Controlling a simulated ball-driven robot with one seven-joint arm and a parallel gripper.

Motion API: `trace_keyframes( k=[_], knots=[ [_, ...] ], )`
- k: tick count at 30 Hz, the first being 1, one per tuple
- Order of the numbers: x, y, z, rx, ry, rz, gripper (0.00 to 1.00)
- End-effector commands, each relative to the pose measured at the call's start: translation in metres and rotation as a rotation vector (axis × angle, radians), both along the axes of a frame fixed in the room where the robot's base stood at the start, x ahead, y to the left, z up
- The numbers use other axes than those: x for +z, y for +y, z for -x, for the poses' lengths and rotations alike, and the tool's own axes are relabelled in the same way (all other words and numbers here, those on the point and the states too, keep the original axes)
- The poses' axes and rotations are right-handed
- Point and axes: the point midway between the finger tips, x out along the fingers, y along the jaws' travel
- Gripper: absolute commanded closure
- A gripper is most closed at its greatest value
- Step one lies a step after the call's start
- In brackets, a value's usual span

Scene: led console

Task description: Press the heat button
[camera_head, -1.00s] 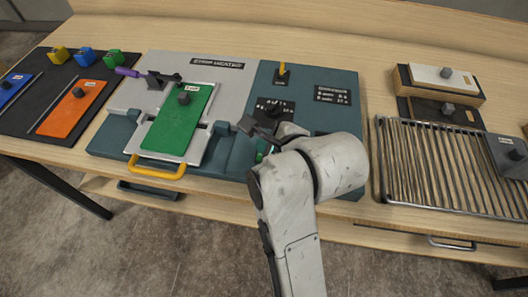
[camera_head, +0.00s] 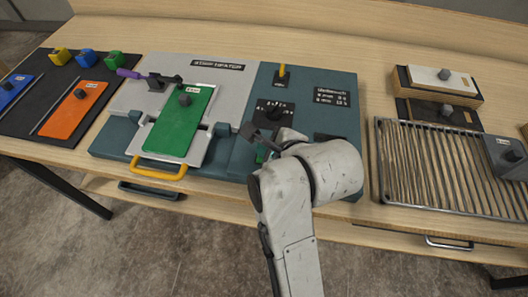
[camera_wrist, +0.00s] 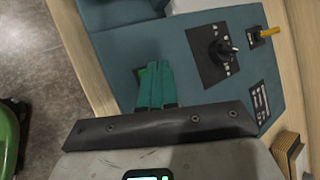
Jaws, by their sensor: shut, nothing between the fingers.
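The teal console (camera_head: 345,80) has a black dial (camera_head: 273,112) on a dark plate, a yellow-tipped switch (camera_head: 282,73) behind it and a printed label panel (camera_head: 332,96). The dial also shows in the wrist view (camera_wrist: 222,50). My gripper (camera_wrist: 156,68) is shut, its green fingers together and empty over the teal surface near the console's front edge. In the head view my arm hides most of the gripper, with a bit of green showing (camera_head: 262,154).
A wire rack (camera_head: 400,165) stands to the right. An orange plate (camera_head: 73,113) and several coloured blocks (camera_head: 86,57) lie far left.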

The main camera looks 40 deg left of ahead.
Motion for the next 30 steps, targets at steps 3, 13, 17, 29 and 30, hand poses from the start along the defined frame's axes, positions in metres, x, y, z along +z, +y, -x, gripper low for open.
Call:
trace_keyframes(
  k=[3, 13, 17, 29, 30],
  knots=[
    [-0.0002, 0.0001, -0.0001, 0.000, 0.000, 0.000, 1.00],
    [-0.0015, 0.0001, 0.0000, 0.000, 0.000, 0.000, 1.00],
    [-0.0028, 0.0001, 0.0000, 0.000, 0.000, 0.000, 1.00],
    [-0.0071, 0.0002, -0.0001, 0.000, 0.000, -0.001, 1.00],
    [-0.0076, 0.0001, -0.0001, -0.001, -0.001, -0.001, 1.00]
  ],
)
